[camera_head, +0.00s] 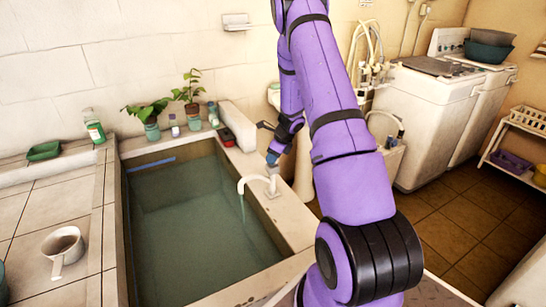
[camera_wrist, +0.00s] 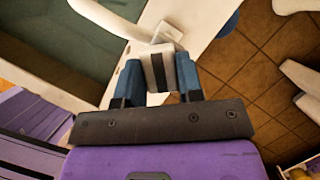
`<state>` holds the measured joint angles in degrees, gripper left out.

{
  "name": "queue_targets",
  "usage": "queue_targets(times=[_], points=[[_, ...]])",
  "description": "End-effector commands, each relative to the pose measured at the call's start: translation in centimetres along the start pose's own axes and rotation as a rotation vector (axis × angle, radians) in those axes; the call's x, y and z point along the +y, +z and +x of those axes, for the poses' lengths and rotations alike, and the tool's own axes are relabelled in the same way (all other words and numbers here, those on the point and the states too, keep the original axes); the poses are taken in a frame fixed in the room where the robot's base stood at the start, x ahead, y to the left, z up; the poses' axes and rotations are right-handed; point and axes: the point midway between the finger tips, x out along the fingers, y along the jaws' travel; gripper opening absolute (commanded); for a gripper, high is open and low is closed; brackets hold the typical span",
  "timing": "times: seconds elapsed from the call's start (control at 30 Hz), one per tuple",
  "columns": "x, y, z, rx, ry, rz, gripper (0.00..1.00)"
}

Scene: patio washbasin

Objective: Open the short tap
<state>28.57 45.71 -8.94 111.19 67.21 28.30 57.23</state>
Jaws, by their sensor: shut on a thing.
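The short tap (camera_head: 256,181) is white with a curved spout and stands on the right rim of the water-filled basin (camera_head: 135,235). A thin greenish streak like running water drops from its spout end. In the wrist view the white spout (camera_wrist: 108,20) curves at the upper left. My gripper (camera_wrist: 158,78) has blue fingers on both sides of the tap's white, dark-striped top piece (camera_wrist: 157,62) and is shut on it. In the head view my gripper (camera_head: 272,158) is just above the tap base, and the grip itself is too small to make out.
Potted plants (camera_head: 150,120), small bottles and a red-black item (camera_head: 226,136) stand along the basin's back ledge. A white pan (camera_head: 63,246) lies on the left counter. A washing machine (camera_head: 430,115) stands back right. Tiled floor (camera_head: 455,225) is clear at right.

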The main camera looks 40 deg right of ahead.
Motion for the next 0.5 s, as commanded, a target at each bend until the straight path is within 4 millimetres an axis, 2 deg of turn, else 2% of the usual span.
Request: queue_targets(times=[0.5], points=[[-0.23, 0.07, 0.02, 0.0, 0.186, -0.45, 0.1]])
